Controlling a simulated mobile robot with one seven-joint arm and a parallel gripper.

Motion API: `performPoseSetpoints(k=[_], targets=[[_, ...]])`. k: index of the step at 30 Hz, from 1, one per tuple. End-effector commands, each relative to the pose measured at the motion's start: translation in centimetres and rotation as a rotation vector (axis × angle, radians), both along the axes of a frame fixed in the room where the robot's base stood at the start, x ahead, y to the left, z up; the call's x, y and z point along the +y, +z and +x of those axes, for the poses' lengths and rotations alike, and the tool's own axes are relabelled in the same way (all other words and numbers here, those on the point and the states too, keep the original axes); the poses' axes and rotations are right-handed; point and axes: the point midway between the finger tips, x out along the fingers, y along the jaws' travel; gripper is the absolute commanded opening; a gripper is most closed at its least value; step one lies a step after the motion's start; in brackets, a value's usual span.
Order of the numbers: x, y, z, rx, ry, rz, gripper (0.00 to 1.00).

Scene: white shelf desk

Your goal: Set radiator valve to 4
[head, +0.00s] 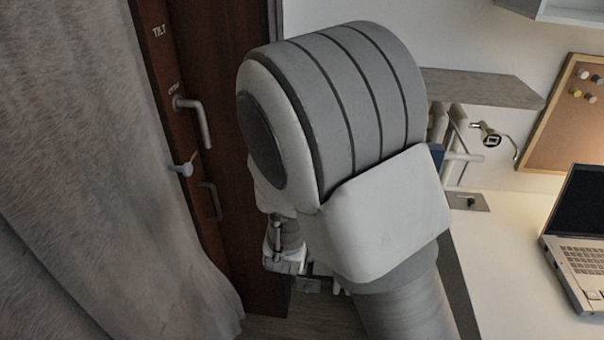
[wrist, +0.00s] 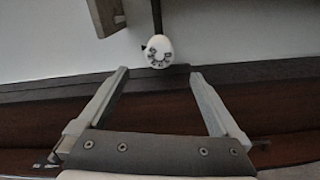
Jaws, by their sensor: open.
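The radiator valve (wrist: 158,50) is a small white round knob with dark markings on its face, near the top middle of the wrist view. A dark pipe runs up from it, and a small black pointer shows at its left edge. The markings are too small to read. My gripper (wrist: 159,73) is open and empty, its two fingers apart. In the picture the valve lies just beyond the fingertips and between them, with no visible contact. I cannot make out the valve in the head view, where my arm covers the middle.
A brown frame with handles (head: 192,118) and a grey curtain (head: 85,170) stand at left. At right are a white desk (head: 505,265), a laptop (head: 583,240), a lamp (head: 491,138) and a corkboard (head: 577,115). A dark brown ledge (wrist: 270,70) crosses behind the fingers.

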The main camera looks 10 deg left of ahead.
Motion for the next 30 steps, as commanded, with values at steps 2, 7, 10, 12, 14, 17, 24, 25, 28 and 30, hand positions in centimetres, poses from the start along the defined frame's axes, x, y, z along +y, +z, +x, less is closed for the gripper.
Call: performPoseSetpoints(k=[2,7,10,12,14,17,24,25,28,30], targets=[[0.1,0.0,-1.2,0.002,0.002,0.0,1.0],[0.1,0.0,-2.6,0.0,0.001,0.0,1.0],[0.1,0.0,-2.8,0.0,0.0,0.001,1.0],[0.1,0.0,-2.8,-0.001,-0.001,0.001,1.0],[0.1,0.0,-2.8,-0.001,0.0,0.001,1.0],[0.1,0.0,-2.7,0.0,0.0,0.001,1.0],[-0.2,0.3,-2.5,0.02,0.002,0.037,1.0],[-0.3,0.5,-2.4,0.031,0.003,0.058,1.0],[-1.0,1.5,-1.9,0.099,0.014,0.176,1.0],[-1.6,2.4,-1.7,0.166,0.023,0.288,1.0]])
